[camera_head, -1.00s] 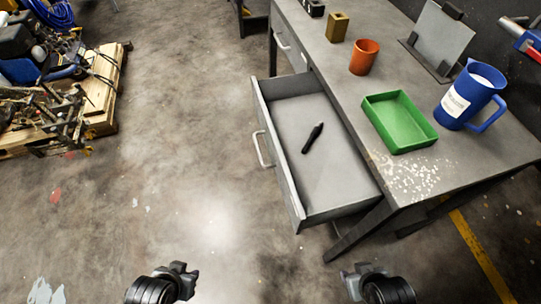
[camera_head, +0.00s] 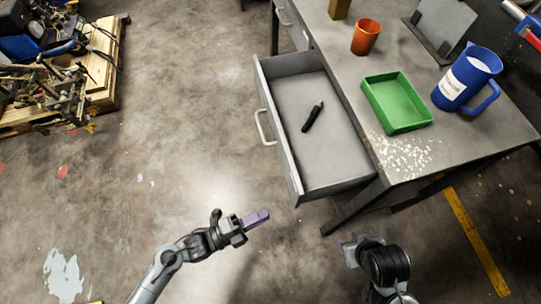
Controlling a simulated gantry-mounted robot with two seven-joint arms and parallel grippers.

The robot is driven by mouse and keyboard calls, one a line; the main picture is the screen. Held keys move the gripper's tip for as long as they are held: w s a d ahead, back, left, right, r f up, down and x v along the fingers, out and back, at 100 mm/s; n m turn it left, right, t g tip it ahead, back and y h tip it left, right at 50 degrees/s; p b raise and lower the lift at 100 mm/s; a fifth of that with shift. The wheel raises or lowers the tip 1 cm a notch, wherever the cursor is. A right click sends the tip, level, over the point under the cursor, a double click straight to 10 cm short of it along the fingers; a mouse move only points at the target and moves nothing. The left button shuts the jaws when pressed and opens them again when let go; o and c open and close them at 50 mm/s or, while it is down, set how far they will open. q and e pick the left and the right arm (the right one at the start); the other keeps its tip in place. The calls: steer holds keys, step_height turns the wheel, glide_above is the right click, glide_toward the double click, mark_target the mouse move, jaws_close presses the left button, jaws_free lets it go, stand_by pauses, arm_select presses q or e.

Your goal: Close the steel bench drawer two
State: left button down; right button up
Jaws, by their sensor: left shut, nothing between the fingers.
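The steel bench (camera_head: 436,150) stands at the right in the head view. Its near drawer (camera_head: 287,166) is pulled well out toward the left, with a metal handle (camera_head: 262,127) on its front. A black pen-like object (camera_head: 312,117) lies inside the drawer. My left gripper (camera_head: 262,216) is shut and empty, over the floor below and left of the drawer's near corner, apart from it. My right gripper (camera_head: 348,243) is near the bench's front leg, below the drawer; its fingers are small and partly hidden by the wrist.
On the bench top are a green tray (camera_head: 408,124), a blue jug (camera_head: 458,85), an orange cup (camera_head: 366,36) and a grey stand (camera_head: 437,28). A loaded wooden pallet (camera_head: 103,88) is at the upper left. The floor (camera_head: 180,130) left of the drawer is clear.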

arm_select(q)
steer(key=w+a+r+m+g+p, duration=0.25)
steer(key=w+a+m, duration=0.2)
steer(key=a, duration=0.35)
steer(key=p, duration=0.1)
glide_toward(282, 159)
steer(key=shift+m+g, duration=0.35)
steer(key=shift+g, duration=0.1)
steer(key=x, duration=0.1)
steer(key=b+x, duration=0.1)
steer(key=x, duration=0.3)
steer(key=shift+w+d, duration=0.15)
steer(key=shift+w, duration=0.2)
steer(key=shift+w+d+b, duration=0.2)
steer(key=shift+d+b, duration=0.1)
steer(key=shift+d, duration=0.4)
arm_select(e)
steer(key=shift+w+r, duration=0.1)
steer(key=shift+r, duration=1.3)
